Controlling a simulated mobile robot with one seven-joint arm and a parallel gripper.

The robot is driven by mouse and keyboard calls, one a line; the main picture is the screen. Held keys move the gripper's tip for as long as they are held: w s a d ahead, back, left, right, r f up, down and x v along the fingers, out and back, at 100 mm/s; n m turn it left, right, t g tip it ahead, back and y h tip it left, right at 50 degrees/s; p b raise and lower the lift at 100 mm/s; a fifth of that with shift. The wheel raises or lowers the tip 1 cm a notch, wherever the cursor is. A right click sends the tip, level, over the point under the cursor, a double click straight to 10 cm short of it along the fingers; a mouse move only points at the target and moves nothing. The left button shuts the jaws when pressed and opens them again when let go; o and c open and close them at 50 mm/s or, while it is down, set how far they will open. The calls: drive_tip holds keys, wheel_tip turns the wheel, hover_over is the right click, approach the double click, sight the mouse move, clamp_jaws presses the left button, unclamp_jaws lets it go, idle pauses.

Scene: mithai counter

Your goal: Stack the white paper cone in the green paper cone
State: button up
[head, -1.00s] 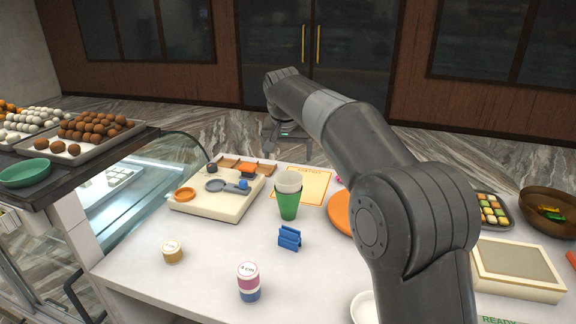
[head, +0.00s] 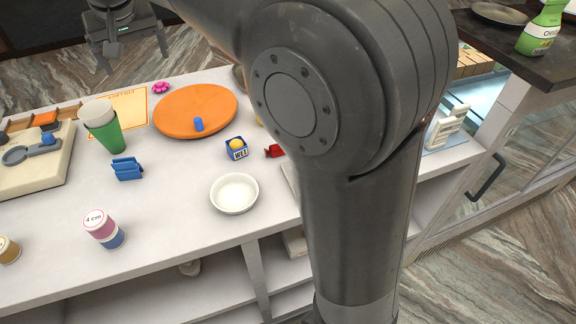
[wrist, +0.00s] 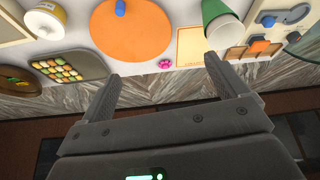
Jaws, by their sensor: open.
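The green paper cone (head: 109,137) stands upright, wide end up, on the white counter at the left of the head view. The white paper cone (head: 97,112) sits in it, its pale upper part showing above the green rim and its lower part hidden. The green cone also shows at the top of the wrist view (wrist: 214,11), with the pale rim of the white cone (wrist: 224,27) toward me. My gripper (wrist: 164,72) is open and empty, apart from the cones. In the head view it is at the top left, beyond the counter's far edge.
An orange disc (head: 175,122) with a blue cylinder (head: 198,125) lies right of the cones. A blue clip (head: 127,169), a white bowl (head: 234,194) and a pink-and-blue stack (head: 103,228) stand nearer. A cream tray (head: 40,180) is at left.

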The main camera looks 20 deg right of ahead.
drive_tip(key=s+d+f, duration=0.3)
drive_tip(key=s+d, duration=1.1)
drive_tip(key=d, duration=0.1)
drive_tip(key=s+d+f+m, duration=0.1)
drive_tip(key=s+d+f, duration=0.2)
drive_tip(key=s+f, duration=0.2)
drive_tip(key=s+d+f, duration=0.4)
drive_tip(key=s+f, duration=0.1)
drive_tip(key=s, duration=0.4)
drive_tip(key=shift+f+m+t+h, duration=0.2)
drive_tip(key=shift+m+t+h, duration=0.1)
drive_tip(key=shift+m+t, duration=0.1)
